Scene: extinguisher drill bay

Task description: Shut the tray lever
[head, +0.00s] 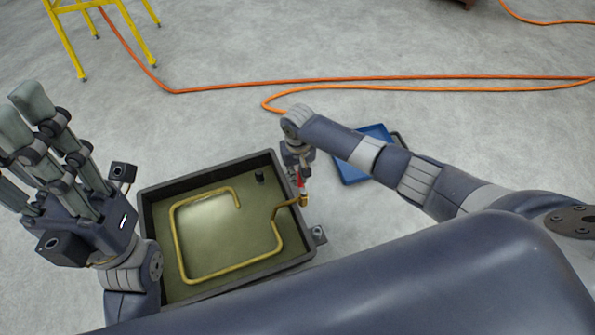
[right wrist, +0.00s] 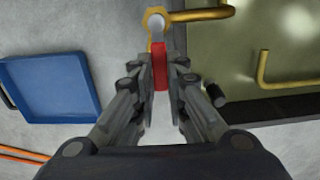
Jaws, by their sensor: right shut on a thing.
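The tray (head: 148,222) is a dark-rimmed, olive-floored pan with a bent yellow pipe (head: 228,269) inside. The pipe runs over the right rim to a brass valve (head: 304,201), which also shows at the top of the right wrist view (right wrist: 155,20). The red lever (head: 299,181) extends from this valve, roughly along the outside of the tray's right side. My right gripper (right wrist: 160,82) is shut on the red lever (right wrist: 161,58), with the fingers on both sides of it. My left gripper (head: 18,135) is open and empty, raised at the left of the tray.
A blue tray (head: 352,171) lies on the floor beyond my right forearm. Orange hose (head: 420,88) crosses the floor behind. A yellow stand (head: 68,40) stands at the back left. A small dark post (head: 259,176) stands inside the tray's far right corner. Open floor lies behind.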

